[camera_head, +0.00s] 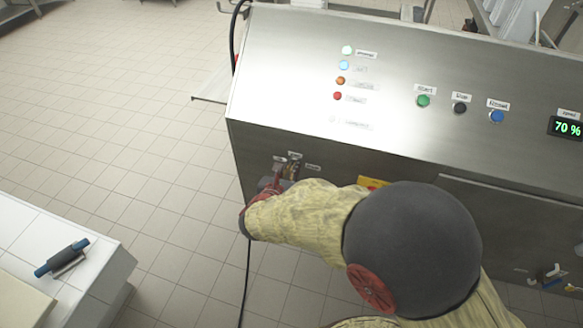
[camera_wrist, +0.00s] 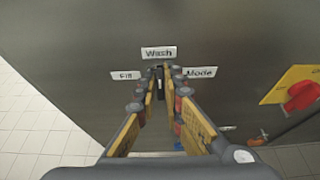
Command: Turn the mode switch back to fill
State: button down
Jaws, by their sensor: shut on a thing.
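The mode switch (camera_wrist: 160,73) is a small dark knob on the front of the steel machine, mostly hidden between my fingertips. My gripper (camera_wrist: 161,88) is shut on it, with one finger on each side; it also shows in the head view (camera_head: 283,173). The "Wash" label (camera_wrist: 158,52) is straight above the switch, the "Fill" label (camera_wrist: 125,75) to its left and the "Mode" label (camera_wrist: 200,72) to its right. The visible part of the knob seems to stand upright below "Wash"; its exact angle is hard to tell.
A red knob (camera_wrist: 302,96) on a yellow plate (camera_wrist: 284,84) is right of my gripper. The sloped panel above has a green button (camera_head: 423,101), a black button (camera_head: 459,108), a blue button (camera_head: 497,116) and indicator lamps. A white counter (camera_head: 105,265) stands at lower left.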

jog(key=shift+a+r+p, duration=0.1)
jog(key=shift+p, duration=0.5)
jog(key=n+h+p, duration=0.2)
jog(key=n+p, duration=0.2)
jog(key=p, duration=0.1)
jog(key=a+f+n+h+p, duration=0.1)
jog(key=n+h+p, duration=0.2)
jog(key=n+p, duration=0.2)
jog(key=f+n+h+p, duration=0.1)
jog(key=n+h+p, duration=0.1)
jog(key=n+p, duration=0.2)
jog(key=shift+w+a+t+p, duration=0.3)
jog(key=shift+p, duration=0.35)
jog(key=shift+n, duration=0.4)
jog(key=c, duration=1.9)
grip_release()
jog(key=shift+a, duration=0.1)
